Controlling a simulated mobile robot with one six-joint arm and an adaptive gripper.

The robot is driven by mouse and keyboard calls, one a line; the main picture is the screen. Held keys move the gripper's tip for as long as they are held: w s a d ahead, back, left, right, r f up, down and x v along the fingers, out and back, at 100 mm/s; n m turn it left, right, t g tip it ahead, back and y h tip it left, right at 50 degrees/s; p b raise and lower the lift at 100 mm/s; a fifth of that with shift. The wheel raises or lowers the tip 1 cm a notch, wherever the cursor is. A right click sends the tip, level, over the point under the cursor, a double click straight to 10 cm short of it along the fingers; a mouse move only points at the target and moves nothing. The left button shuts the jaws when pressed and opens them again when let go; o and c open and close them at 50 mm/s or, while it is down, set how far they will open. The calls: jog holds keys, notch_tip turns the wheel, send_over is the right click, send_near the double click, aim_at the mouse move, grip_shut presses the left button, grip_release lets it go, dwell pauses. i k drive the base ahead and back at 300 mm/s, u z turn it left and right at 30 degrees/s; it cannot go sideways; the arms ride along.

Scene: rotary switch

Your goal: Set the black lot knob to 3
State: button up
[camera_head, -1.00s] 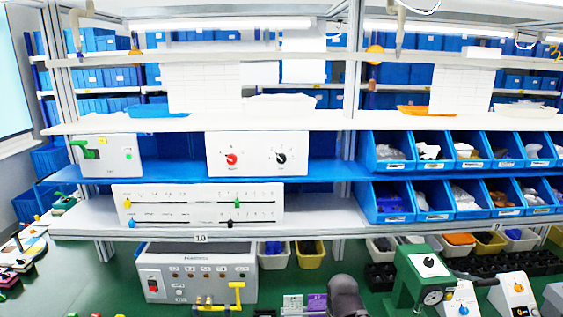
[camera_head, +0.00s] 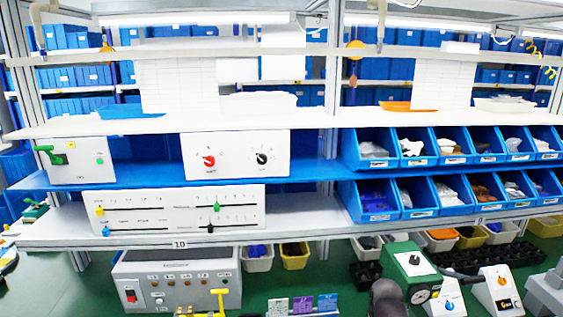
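A white panel (camera_head: 221,172) on the blue middle shelf carries a red knob (camera_head: 209,161) on the left and a black knob (camera_head: 262,158) on the right. Small marks surround each knob, but the printed numbers and labels are too small to read. The black knob seems tilted off upright; which number it points at cannot be told. Another black knob (camera_head: 415,260) is on a green box at the lower right. My gripper does not show clearly. A dark rounded part at the bottom edge looks like my arm, well below and right of the panel.
A white slider panel (camera_head: 150,222) stands on the shelf below. A white box with a green lever (camera_head: 82,170) is at the left. Blue bins (camera_head: 372,163) fill the right shelves. A grey control box (camera_head: 170,300) and a white knob box (camera_head: 445,300) are on the green bench.

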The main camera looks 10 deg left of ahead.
aim_at(262, 158)
jog(key=z, duration=0.35)
jog(key=k, duration=1.25)
jog(key=u, duration=0.75)
jog(key=i, duration=1)
